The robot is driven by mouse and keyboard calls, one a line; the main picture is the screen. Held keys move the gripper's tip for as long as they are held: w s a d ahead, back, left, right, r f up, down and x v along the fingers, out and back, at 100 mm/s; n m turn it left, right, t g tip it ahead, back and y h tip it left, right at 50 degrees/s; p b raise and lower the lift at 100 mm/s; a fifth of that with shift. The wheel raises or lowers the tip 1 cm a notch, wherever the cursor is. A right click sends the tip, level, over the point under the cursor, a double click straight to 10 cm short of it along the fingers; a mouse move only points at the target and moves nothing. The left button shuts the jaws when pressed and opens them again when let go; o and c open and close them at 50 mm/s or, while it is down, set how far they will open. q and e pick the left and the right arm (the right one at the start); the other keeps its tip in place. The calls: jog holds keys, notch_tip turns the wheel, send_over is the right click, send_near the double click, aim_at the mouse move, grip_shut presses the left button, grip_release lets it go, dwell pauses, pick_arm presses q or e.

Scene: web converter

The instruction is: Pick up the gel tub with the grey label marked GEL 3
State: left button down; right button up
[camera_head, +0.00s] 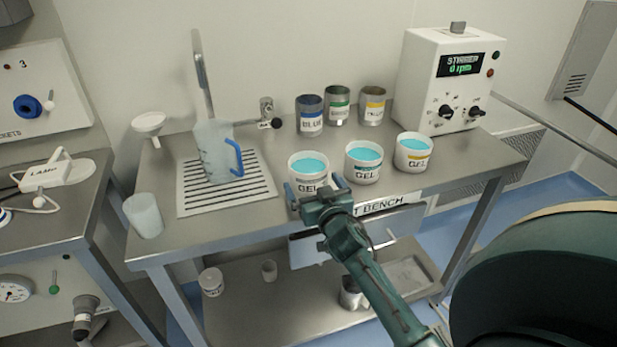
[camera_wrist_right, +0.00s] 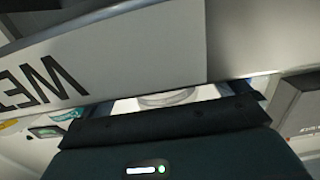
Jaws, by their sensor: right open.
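Three white tubs of turquoise gel stand in a row near the bench's front edge. The left tub (camera_head: 308,166) has a greyish label reading GEL; its number is not readable. In the right wrist view, a pale rounded shape (camera_wrist_right: 166,98) shows beyond the dark gripper body. My left gripper is not in view.
The wet bench (camera_head: 270,213) also holds a jug (camera_head: 214,152) on a drain grid, a white beaker (camera_head: 143,215), several coloured-label tins (camera_head: 310,117) behind the tubs, and a stirrer box (camera_head: 447,80) at the right. The drawer (camera_head: 308,250) below sticks out.

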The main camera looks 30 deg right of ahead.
jog(key=x, duration=0.2)
jog(key=shift+w, duration=0.3)
jog(key=shift+c, duration=0.6)
jog(key=c, duration=0.9)
